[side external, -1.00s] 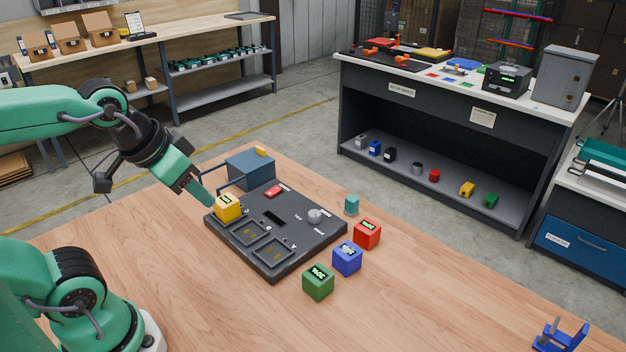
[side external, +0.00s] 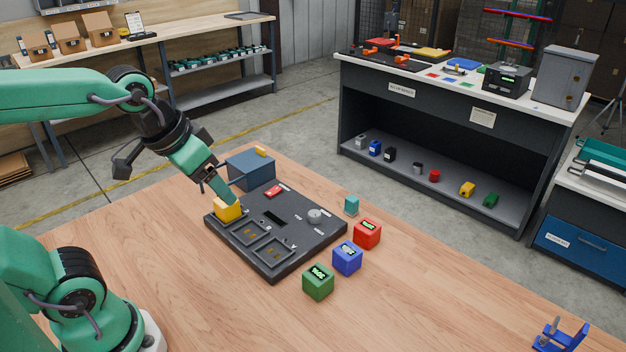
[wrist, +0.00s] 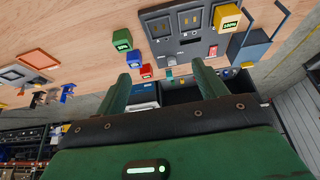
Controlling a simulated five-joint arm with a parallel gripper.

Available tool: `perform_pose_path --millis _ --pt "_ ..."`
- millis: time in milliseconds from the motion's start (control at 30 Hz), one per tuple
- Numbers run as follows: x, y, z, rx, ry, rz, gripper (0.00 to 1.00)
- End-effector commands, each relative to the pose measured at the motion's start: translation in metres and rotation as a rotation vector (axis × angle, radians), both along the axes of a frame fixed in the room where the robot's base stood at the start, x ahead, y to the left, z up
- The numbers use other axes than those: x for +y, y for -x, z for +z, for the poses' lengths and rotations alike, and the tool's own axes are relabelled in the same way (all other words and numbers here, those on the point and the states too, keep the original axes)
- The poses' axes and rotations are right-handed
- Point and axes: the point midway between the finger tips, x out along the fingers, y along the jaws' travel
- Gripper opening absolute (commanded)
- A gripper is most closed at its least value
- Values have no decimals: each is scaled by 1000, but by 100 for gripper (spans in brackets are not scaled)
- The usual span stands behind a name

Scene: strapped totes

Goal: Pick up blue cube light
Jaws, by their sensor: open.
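The blue cube (side external: 347,258) with a lit label on top sits on the wooden table, between the red cube (side external: 367,234) and the green cube (side external: 318,282). In the wrist view the blue cube (wrist: 133,57) is small, near the left finger. My gripper (side external: 234,199) is open and empty, above the far left part of the dark board, well left of the blue cube. In the side view one finger overlaps the yellow cube (side external: 226,212); I cannot tell if they touch. In the wrist view, both fingers of my gripper (wrist: 162,72) are spread apart.
The dark board (side external: 277,268) has square recesses, a red switch and a grey knob. A blue-grey box (side external: 251,170) stands behind it. A small teal block (side external: 351,205) lies past the board. A blue stand (side external: 560,335) is at the front right.

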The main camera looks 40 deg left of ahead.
Motion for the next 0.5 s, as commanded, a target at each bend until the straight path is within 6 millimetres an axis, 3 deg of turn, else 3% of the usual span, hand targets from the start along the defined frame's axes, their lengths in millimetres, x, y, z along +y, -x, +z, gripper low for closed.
perform_pose_path --millis 500 --pt "-30 -84 -14 150 10 -30 71"
